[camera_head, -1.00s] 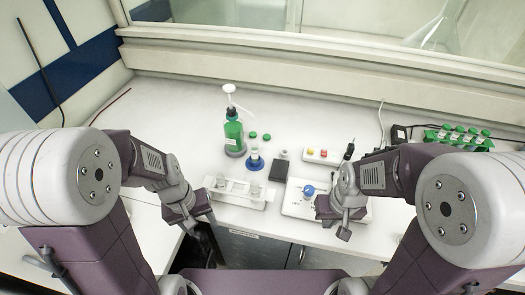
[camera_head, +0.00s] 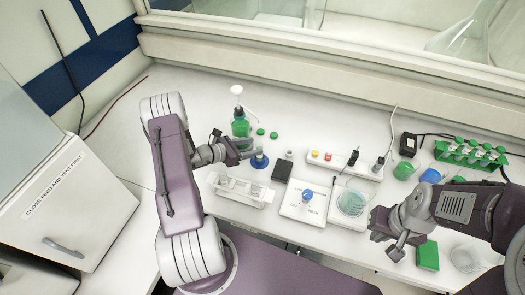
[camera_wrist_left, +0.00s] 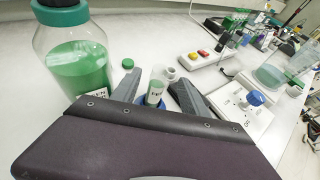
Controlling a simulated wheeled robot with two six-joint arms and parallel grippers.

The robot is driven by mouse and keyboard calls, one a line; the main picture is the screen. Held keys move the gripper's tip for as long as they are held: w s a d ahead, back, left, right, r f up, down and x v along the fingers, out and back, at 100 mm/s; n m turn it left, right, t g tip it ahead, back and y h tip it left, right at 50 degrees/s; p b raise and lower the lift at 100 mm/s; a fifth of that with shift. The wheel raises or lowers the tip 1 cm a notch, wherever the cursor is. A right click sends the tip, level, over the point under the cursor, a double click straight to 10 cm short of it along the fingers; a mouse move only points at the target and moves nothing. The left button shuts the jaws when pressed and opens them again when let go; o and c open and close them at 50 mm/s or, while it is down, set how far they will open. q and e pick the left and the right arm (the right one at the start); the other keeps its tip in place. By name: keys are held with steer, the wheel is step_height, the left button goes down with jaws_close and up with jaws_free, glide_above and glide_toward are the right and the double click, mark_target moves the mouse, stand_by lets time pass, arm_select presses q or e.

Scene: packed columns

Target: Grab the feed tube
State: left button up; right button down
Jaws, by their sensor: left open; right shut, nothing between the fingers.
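A small clear tube with green content and a white label (camera_wrist_left: 155,92), which looks like the feed tube, stands upright in a blue base; the label is too small to read. In the head view the blue base (camera_head: 260,162) shows just beyond my left gripper (camera_head: 248,151), which hides most of the tube. My left gripper is open; in the left wrist view its fingers (camera_wrist_left: 158,92) appear on either side of the tube. I cannot tell whether they touch it. My right gripper (camera_head: 385,240) is shut and empty at the right, over the bench front.
A green pump bottle (camera_head: 240,128) stands close behind my left gripper. A white rack (camera_head: 240,189), a black block (camera_head: 283,172), a white device with a blue knob (camera_head: 304,203) and a dish (camera_head: 351,203) lie nearby. A green tube rack (camera_head: 470,153) stands at the right.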

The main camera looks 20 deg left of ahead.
arm_select(q)
steer(key=f, duration=0.2)
steer(key=w+f+p, duration=0.1)
steer(key=f, duration=0.1)
steer(key=shift+w+d+f, duration=0.1)
steer(key=shift+d, duration=0.15)
steer(key=shift+w+d+f, duration=0.2)
steer(key=shift+w+d, duration=0.05)
steer(key=shift+w, duration=0.05)
steer(key=shift+w+d, duration=0.25)
steer(key=shift+d, duration=0.05)
steer(key=p+x, duration=0.1)
steer(key=x, duration=0.2)
steer(key=shift+w+d+f, duration=0.15)
steer(key=shift+w+f, duration=0.05)
steer(key=shift+w, duration=0.1)
steer(key=shift+w+d+f, duration=0.1)
steer(key=shift+w+f, duration=0.05)
steer(key=shift+w, duration=0.05)
jaws_close()
